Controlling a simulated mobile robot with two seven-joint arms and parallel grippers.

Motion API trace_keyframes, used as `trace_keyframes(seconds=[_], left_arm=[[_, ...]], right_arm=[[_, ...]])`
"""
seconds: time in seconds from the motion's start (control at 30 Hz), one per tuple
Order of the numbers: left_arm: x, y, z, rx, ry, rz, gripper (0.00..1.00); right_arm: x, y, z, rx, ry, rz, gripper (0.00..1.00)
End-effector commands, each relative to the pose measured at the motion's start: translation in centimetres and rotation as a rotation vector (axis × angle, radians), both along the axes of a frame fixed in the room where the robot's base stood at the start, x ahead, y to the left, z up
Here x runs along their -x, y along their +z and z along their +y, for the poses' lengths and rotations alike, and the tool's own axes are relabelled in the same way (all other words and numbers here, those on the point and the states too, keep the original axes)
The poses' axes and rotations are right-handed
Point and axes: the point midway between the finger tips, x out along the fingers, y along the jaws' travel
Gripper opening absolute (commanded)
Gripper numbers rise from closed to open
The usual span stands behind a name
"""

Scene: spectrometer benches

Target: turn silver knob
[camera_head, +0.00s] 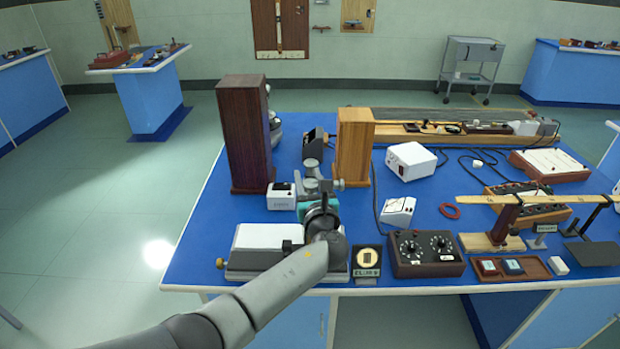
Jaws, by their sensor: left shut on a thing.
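My left gripper (320,208) reaches in from below, over the instrument with a grey and white base (265,238) at the blue bench's front left. It is shut at the instrument's upright metal part (312,186), on what looks like the silver knob. My own wrist and hand hide most of the knob and the fingertips, so its angle cannot be seen. My right gripper is out of view.
A tall dark wooden block (246,135) and a lighter one (354,148) stand behind the instrument. A round-dial stand (367,258) and a dark two-knob box (425,253) stand close to its right. The floor to the left is clear.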

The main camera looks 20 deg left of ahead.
Motion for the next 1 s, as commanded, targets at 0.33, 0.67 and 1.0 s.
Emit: trace_keyframes(seconds=[0.33, 0.67, 1.0], left_arm=[[0.01, 0.04, 0.07, 0.0, 0.025, -0.001, 0.0], [0.0, 0.05, 0.08, 0.0, 0.023, -0.001, 0.59], [0.0, 0.04, 0.08, 0.0, 0.023, -0.001, 0.74]], right_arm=[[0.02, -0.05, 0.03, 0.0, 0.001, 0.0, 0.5], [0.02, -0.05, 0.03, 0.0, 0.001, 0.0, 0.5], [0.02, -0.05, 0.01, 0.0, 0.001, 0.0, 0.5]])
